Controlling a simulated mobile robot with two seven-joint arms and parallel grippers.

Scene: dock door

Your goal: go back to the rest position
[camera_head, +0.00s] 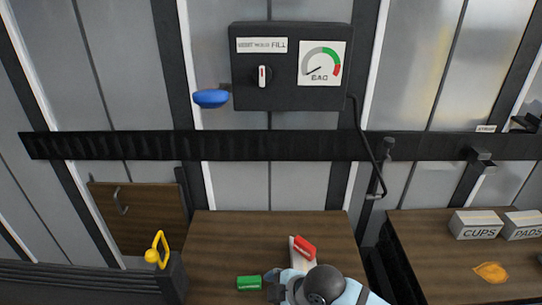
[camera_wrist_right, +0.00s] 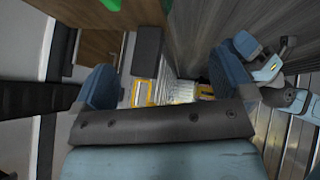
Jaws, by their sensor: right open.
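My right gripper (camera_head: 276,284) is at the bottom middle of the head view, low over the front of the brown wooden table, with my arm covering part of it. In the right wrist view my right gripper (camera_wrist_right: 163,82) shows its two blue-grey fingers spread apart, with nothing held between them. Blue and white robot parts of mine show at the right of that view. I cannot make out my left gripper in either view.
A green block (camera_head: 249,283) lies just left of the right gripper; a red-topped item (camera_head: 304,248) lies behind it. A dark gauge box (camera_head: 291,66) hangs above the black rail (camera_head: 130,146). CUPS (camera_head: 478,225) and PADS (camera_head: 522,225) boxes stand on the right table (camera_head: 440,262).

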